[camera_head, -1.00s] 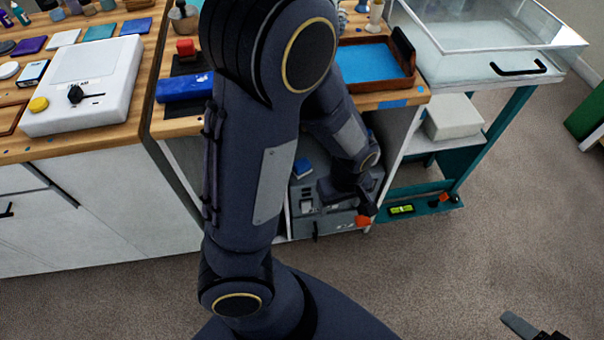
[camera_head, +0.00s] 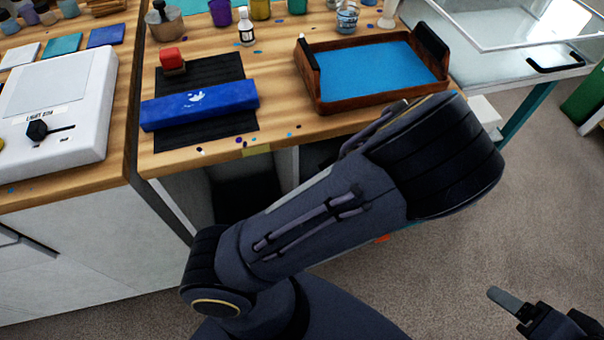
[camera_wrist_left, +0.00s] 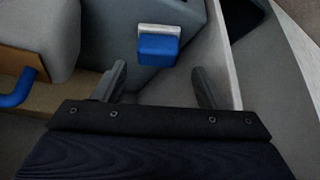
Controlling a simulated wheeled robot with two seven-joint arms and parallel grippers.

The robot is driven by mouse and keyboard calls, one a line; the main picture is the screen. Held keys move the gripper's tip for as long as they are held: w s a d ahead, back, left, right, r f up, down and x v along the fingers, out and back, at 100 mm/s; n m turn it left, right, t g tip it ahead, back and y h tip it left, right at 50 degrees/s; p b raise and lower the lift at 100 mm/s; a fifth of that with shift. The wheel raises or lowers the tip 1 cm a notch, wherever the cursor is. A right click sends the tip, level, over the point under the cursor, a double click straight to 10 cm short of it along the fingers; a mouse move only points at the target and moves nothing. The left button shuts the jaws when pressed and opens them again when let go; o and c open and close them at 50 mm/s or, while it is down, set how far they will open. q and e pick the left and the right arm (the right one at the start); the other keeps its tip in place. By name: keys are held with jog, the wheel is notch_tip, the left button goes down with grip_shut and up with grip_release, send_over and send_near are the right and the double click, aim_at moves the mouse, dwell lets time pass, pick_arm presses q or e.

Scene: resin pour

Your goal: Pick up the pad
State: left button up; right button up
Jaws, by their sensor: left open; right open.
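A small blue block with a pale grey-white backing, which looks like the pad (camera_wrist_left: 158,46), sits on a grey surface in the left wrist view. My left gripper (camera_wrist_left: 157,86) is open and empty; its two fingers stand apart just below the block in the picture, not touching it. In the head view my left arm crosses the bench's front edge, and its gripper is hidden. My right gripper (camera_head: 530,313) is partly in view at the bottom right, open, above the carpet and far from the bench.
On the wooden bench are a long blue box (camera_head: 200,106) on a black mat (camera_head: 215,72), a red-topped block (camera_head: 172,60) and a brown tray (camera_head: 318,108) with a blue floor. A white light box (camera_head: 60,95) stands left. Open carpet lies at right.

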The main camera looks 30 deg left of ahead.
pick_arm(q)
jog(key=b+x, duration=0.2)
jog(key=x, duration=0.5)
jog(key=shift+w+a+f, duration=0.2)
jog(key=shift+w+f, duration=0.05)
jog(key=shift+f, duration=0.1)
jog(key=shift+c, duration=0.2)
jog(key=c, duration=0.7)
